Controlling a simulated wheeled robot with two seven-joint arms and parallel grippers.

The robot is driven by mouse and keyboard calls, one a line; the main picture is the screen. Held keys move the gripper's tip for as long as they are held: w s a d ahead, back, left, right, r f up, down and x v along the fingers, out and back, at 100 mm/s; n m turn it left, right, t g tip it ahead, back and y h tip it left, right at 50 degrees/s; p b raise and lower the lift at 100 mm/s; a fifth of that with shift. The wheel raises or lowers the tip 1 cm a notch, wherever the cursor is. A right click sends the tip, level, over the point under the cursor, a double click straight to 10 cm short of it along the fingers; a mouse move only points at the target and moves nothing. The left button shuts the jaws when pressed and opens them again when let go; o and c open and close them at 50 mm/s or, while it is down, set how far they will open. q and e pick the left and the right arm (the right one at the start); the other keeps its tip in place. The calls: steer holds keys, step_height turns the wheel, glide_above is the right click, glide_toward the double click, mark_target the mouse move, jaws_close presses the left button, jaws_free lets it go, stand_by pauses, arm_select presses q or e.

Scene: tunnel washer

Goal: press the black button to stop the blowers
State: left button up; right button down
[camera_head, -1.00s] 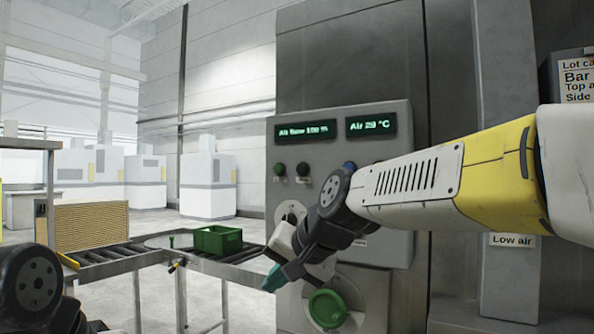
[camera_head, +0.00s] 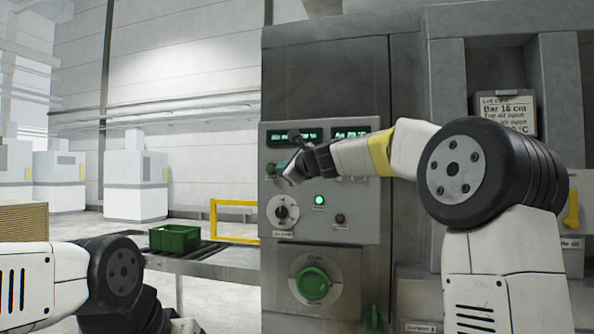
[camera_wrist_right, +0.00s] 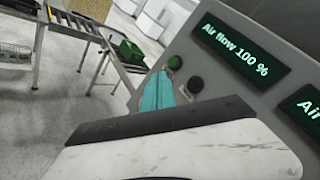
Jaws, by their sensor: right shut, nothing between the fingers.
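The black button (camera_wrist_right: 195,84) shows in the right wrist view on the grey control panel (camera_head: 368,225), below a display (camera_wrist_right: 238,50) reading "Air flow 100 %". A green button (camera_wrist_right: 175,62) sits beside it. In the head view my right gripper (camera_head: 283,168) is at the panel's upper left and hides the black button. Its teal fingers (camera_wrist_right: 157,91) are shut and empty. In the right wrist view they appear just left of the black button; I cannot tell whether they touch the panel. My left arm is at the lower left, its fingers out of view.
Below are a rotary selector (camera_head: 283,211), a lit green lamp (camera_head: 319,200), a dark brown lamp or button (camera_head: 340,219) and a large green knob (camera_head: 313,284). A green crate (camera_head: 175,238) and yellow frame (camera_head: 235,203) stand left of the panel.

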steer(key=shift+w, duration=0.1)
steer(key=w+d, duration=0.2)
steer(key=w, duration=0.6)
steer(key=shift+d, duration=0.3)
steer(key=shift+w, duration=0.15)
stand_by(1.8)
steer(key=shift+w+d, duration=0.1)
steer(key=shift+w, duration=0.2)
steer(key=shift+w+d, duration=0.2)
steer(key=shift+w, duration=0.3)
stand_by(0.7)
steer(key=shift+s, duration=0.1)
steer(key=shift+s+a, duration=0.3)
steer(key=shift+s, duration=0.45)
steer(key=shift+s, duration=0.1)
steer(key=shift+s+a, duration=0.25)
steer(key=shift+s, duration=0.5)
steer(key=shift+s+a, duration=0.25)
steer(key=shift+s, duration=0.55)
steer(key=shift+s+a, duration=0.25)
steer(key=shift+s, duration=0.5)
